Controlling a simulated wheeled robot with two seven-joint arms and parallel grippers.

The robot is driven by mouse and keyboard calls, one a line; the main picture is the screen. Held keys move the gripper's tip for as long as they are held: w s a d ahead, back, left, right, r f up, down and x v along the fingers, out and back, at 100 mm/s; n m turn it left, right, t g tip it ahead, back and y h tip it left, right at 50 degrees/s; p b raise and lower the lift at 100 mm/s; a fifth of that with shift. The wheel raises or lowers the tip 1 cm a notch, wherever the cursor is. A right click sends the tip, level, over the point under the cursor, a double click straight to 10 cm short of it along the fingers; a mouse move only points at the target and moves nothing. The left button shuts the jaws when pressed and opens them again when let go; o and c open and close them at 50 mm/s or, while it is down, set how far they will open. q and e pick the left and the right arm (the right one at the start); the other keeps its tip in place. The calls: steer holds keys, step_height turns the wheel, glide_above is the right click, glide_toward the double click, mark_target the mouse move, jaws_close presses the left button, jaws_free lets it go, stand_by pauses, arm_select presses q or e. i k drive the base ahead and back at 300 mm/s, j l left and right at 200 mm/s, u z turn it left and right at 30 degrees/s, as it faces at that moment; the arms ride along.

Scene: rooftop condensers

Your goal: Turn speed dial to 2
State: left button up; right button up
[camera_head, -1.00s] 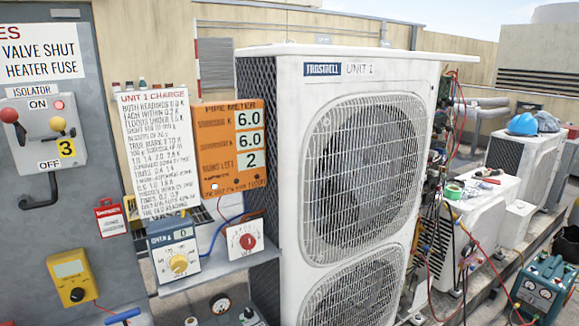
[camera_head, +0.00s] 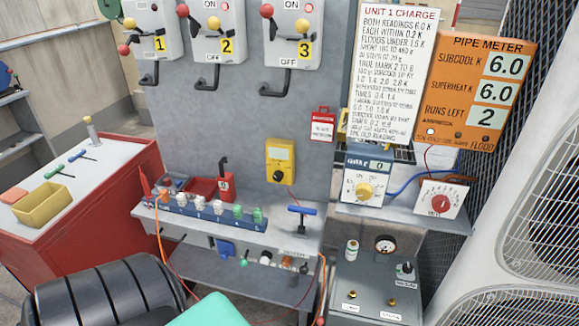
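A white dial box with a red round knob (camera_head: 441,204) stands on the grey shelf at the right, tilted a little in view. A scale rings its knob; its numbers and setting are too small to read. To its left a blue and white box with a yellow knob (camera_head: 365,191) has a small window showing 0. I cannot read a label that tells which is the speed dial. Neither of my grippers is in view.
An orange pipe meter (camera_head: 479,90) reads 6.0, 6.0 and 2, beside a white charge notice (camera_head: 393,70). A bench with several valves (camera_head: 215,208) stands left of the dials. A large white condenser (camera_head: 490,240) is at the right. A black ribbed object (camera_head: 105,295) fills the bottom left.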

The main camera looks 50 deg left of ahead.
mark_target(286, 261)
steer(key=i+l+u, duration=0.25)
steer(key=u, duration=0.15)
steer(key=i+l+u, duration=0.2)
steer(key=u, duration=0.25)
steer(key=l+u, duration=0.1)
steer(key=u, duration=1.1)
